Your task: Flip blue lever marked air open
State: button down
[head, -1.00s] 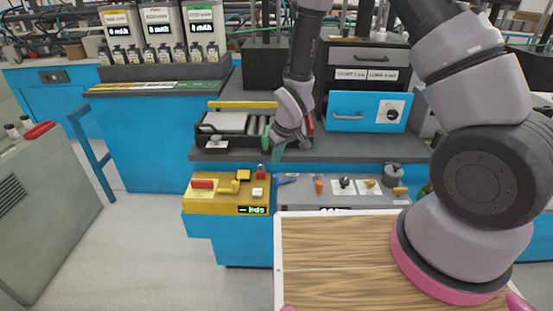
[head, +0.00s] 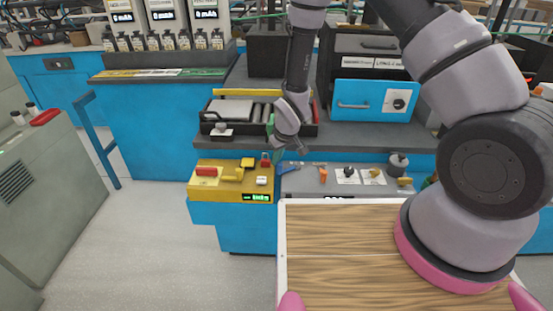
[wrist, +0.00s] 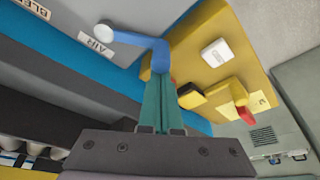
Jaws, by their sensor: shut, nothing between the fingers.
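The blue lever (wrist: 135,40) runs from a round pale pivot on the grey panel to a bent end, beside a label reading AIR (wrist: 96,43) in the wrist view. In the head view the blue lever (head: 288,168) is small, at the left end of the grey panel. My gripper (wrist: 160,75) has its teal fingers shut together with nothing between them. Its tips are right at the bent end of the lever and overlap it in the wrist view; I cannot tell whether they touch. In the head view my gripper (head: 277,157) points down just above the lever.
A yellow panel (head: 230,193) with red, yellow and white controls stands to the left. The grey panel (head: 310,187) carries an orange knob (head: 323,175) and other valves to the right. A tray with rollers (head: 222,127) sits behind. A wooden board (head: 340,260) lies in front.

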aim_at(281, 164)
jog(key=shift+s+d+n, duration=0.1)
jog(key=shift+s+n, duration=0.2)
jog(key=shift+n, duration=0.1)
jog(key=s+n, duration=0.1)
jog(key=n, duration=0.1)
jog(key=s+d+n+g+y, duration=0.1)
jog(key=shift+s+d+n, duration=0.1)
jog(key=shift+d+n, duration=0.05)
jog(key=shift+n, duration=0.25)
jog(key=s+d+n, duration=0.1)
jog(key=n, duration=0.1)
jog(key=s+d+n+g, duration=0.1)
jog(key=n, duration=0.1)
jog(key=shift+d+g+y, duration=0.1)
jog(key=shift+g+y, duration=0.2)
jog(key=shift+s+d+n, duration=0.1)
jog(key=shift+d+n, duration=0.1)
jog(key=shift+n, duration=0.2)
jog(key=shift+s+d, duration=0.25)
jog(key=shift+d, duration=0.6)
